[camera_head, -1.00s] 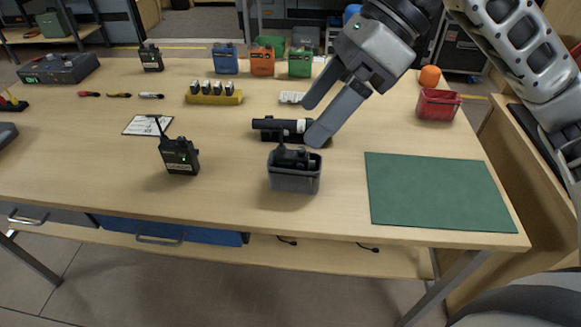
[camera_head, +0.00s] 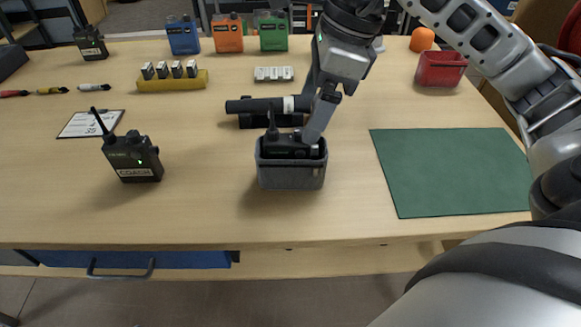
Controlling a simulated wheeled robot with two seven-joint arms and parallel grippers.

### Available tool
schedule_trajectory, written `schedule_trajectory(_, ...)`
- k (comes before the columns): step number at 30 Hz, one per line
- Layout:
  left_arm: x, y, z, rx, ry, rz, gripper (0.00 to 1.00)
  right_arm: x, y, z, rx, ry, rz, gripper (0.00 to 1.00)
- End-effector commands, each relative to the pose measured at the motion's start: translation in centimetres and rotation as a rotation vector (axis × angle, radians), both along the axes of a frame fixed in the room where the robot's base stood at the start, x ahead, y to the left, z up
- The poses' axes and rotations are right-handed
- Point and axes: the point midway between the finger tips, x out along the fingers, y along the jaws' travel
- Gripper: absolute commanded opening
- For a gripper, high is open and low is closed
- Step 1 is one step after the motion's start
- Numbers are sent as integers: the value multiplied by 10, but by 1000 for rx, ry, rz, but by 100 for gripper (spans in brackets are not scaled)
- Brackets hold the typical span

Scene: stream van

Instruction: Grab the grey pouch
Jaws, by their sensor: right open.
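The grey pouch (camera_head: 290,174) stands upright on the table, a small open-topped box with a black radio (camera_head: 291,148) inside it. My right gripper (camera_head: 308,120) is above the pouch and points down. Its nearer finger reaches to the pouch's right rear rim; whether it touches cannot be told. The other finger is partly hidden behind it, further back. The jaws are open with nothing between them that I can see. My left gripper is not in view.
A black microphone (camera_head: 262,105) lies on a stand just behind the pouch. A radio marked COACH (camera_head: 134,158) stands to the left. The table front is clear.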

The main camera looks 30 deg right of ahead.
Motion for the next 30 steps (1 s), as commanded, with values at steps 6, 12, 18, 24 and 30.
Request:
schedule_trajectory(6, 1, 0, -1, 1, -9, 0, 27, 5, 8, -33, 1, 2, 1, 82)
schedule_trajectory(12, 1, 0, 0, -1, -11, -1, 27, 6, 12, -45, 1, 2, 2, 82)
schedule_trajectory(18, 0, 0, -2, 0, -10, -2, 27, 8, 20, -75, 1, 4, 1, 82)
schedule_trajectory(24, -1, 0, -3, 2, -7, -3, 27, 12, 23, -87, 1, -1, 0, 82)
schedule_trajectory(30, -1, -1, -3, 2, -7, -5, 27, 12, 23, -87, 1, -1, 0, 82)
